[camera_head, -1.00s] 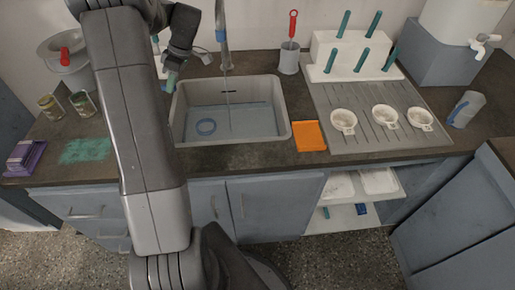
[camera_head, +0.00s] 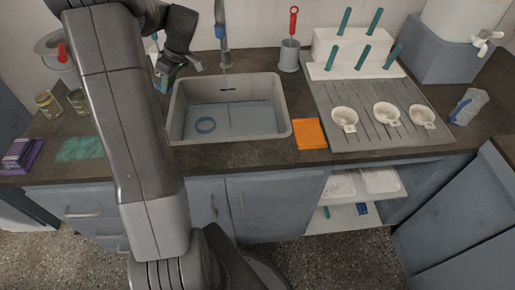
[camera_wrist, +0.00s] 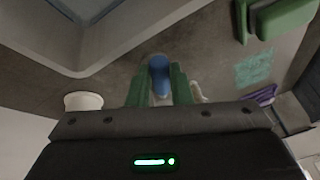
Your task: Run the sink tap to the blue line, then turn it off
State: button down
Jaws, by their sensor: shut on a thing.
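The sink tap (camera_head: 222,36) stands behind the grey sink (camera_head: 286,127), its spout over the basin. My gripper (camera_head: 165,83) is at the sink's back left corner. In the wrist view, its green fingers (camera_wrist: 159,86) are shut on a blue knob-like part (camera_wrist: 159,70), probably the tap handle.
An orange cloth (camera_head: 309,134) lies right of the sink. Farther right are a ribbed drainer (camera_head: 350,112) with white cups and a white rack (camera_head: 340,70) with teal pegs. Cans (camera_head: 48,104), a teal mat (camera_head: 80,148) and a purple stack (camera_head: 21,154) are on the left.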

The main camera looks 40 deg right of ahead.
jog(key=a+m, duration=0.1)
jog(key=m, duration=0.1)
jog(key=s+a+m+t+h+b, duration=0.1)
jog(key=shift+a+m, duration=0.3)
jog(key=shift+m, duration=0.1)
jog(key=a+m+h+p, duration=0.1)
jog(key=a+m, duration=0.1)
jog(key=m, duration=0.1)
jog(key=a+m+h+p, duration=0.1)
jog(key=m, duration=0.2)
jog(key=a+m+h+p, duration=0.1)
jog(key=a+m, duration=0.1)
jog(key=m, duration=0.1)
jog(key=shift+w+a+t+h+p, duration=0.3)
jog(key=shift+w+a+t+h, duration=0.05)
jog(key=shift+w+t+h, duration=0.05)
jog(key=shift+w+a+m, duration=0.1)
jog(key=shift+m, duration=0.3)
dwell(0.7)
jog(key=c, duration=1.2)
grip_release()
jog(key=shift+a, duration=0.15)
jog(key=shift+c, duration=0.2)
